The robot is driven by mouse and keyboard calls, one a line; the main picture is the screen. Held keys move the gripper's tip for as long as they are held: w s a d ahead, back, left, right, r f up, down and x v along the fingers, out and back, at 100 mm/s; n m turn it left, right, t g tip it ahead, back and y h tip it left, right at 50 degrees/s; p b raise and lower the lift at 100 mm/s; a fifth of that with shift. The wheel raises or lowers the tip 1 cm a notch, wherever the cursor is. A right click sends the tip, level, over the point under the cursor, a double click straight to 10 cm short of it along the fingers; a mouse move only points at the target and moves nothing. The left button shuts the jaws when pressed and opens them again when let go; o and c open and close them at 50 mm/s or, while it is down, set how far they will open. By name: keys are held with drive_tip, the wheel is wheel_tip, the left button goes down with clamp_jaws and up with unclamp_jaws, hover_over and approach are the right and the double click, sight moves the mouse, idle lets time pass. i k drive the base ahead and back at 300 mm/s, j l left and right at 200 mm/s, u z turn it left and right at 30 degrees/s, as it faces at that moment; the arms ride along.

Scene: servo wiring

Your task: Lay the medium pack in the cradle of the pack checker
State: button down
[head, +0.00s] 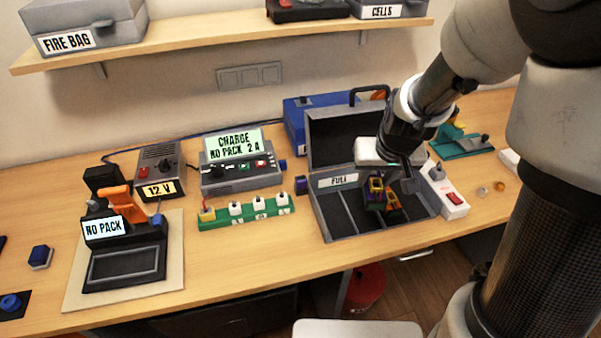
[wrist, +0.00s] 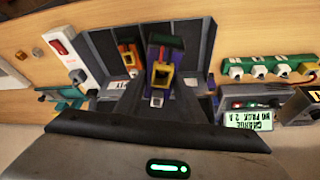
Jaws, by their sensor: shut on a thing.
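The pack checker (head: 104,228) stands at the left front of the bench on a pale mat, its screen reading NO PACK. Its dark, shallow cradle (head: 122,266) is empty. My gripper (head: 390,184) is over the open grey case (head: 325,222), shut on a dark pack with a yellow and purple end (head: 376,190). In the wrist view this pack (wrist: 162,70) stands out in front of my jaws. A second pack with orange and red parts (head: 394,207) is beside it in the case. I cannot tell their relative sizes. My gripper hides part of the case.
A green strip with white plugs (head: 245,211), a charger (head: 235,176) and a 12 V supply (head: 160,172) lie between case and checker. An orange part (head: 124,205) rises behind the checker's screen. A white power strip (head: 445,192) borders the case. The front bench strip is clear.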

sight(128, 265)
drive_tip(key=k+j, duration=0.15)
drive_tip(key=j, duration=0.2)
drive_tip(key=k+j+u, duration=0.15)
drive_tip(key=j, duration=0.2)
drive_tip(key=k+j, duration=0.15)
drive_tip(key=j, duration=0.2)
drive_tip(key=k+j+u, duration=0.1)
drive_tip(key=j, duration=0.3)
drive_tip(key=k+j+u, duration=0.1)
drive_tip(key=j, duration=0.25)
drive_tip(key=k+j, duration=0.1)
drive_tip(key=j, duration=0.3)
drive_tip(key=j+u, duration=0.2)
drive_tip(key=j, duration=0.5)
drive_tip(key=i, duration=0.3)
